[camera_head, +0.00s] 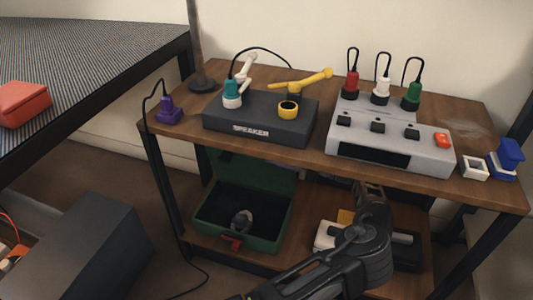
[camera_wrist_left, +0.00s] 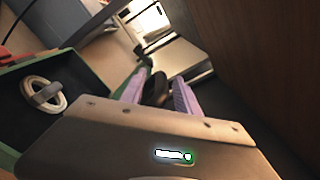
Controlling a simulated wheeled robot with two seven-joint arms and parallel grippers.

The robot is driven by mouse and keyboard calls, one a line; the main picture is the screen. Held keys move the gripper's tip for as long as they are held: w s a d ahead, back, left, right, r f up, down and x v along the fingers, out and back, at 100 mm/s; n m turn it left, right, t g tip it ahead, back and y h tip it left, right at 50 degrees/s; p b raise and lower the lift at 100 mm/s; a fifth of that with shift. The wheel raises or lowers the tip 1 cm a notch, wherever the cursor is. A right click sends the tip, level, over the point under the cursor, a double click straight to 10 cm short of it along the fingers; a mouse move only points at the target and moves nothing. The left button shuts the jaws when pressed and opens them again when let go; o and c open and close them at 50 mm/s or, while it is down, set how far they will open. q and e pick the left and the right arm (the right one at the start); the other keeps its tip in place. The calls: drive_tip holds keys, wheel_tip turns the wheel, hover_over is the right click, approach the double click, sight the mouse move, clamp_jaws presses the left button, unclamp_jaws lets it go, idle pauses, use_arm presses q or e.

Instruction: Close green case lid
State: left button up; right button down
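The green case (camera_head: 262,243) stands on the lower shelf with its lid (camera_head: 255,172) raised at the back, under the upper shelf. A red latch (camera_head: 231,242) is on its front. A small round grey-white object (camera_head: 242,222) lies inside; it shows as a pale ring (camera_wrist_left: 43,95) in the left wrist view. The case wall (camera_wrist_left: 85,65) is at the left there. My left gripper (camera_head: 369,190) is right of the case, apart from it, near the upper shelf's front edge. Its lilac fingers (camera_wrist_left: 158,92) are spread, with a dark thing seen between them. My right gripper is not in view.
White and dark items (camera_head: 328,236) lie on the lower shelf right of the case. A black cable (camera_head: 172,220) hangs at the left.

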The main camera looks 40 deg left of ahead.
use_arm(q)
clamp_jaws()
idle(0.4)
idle(1.1)
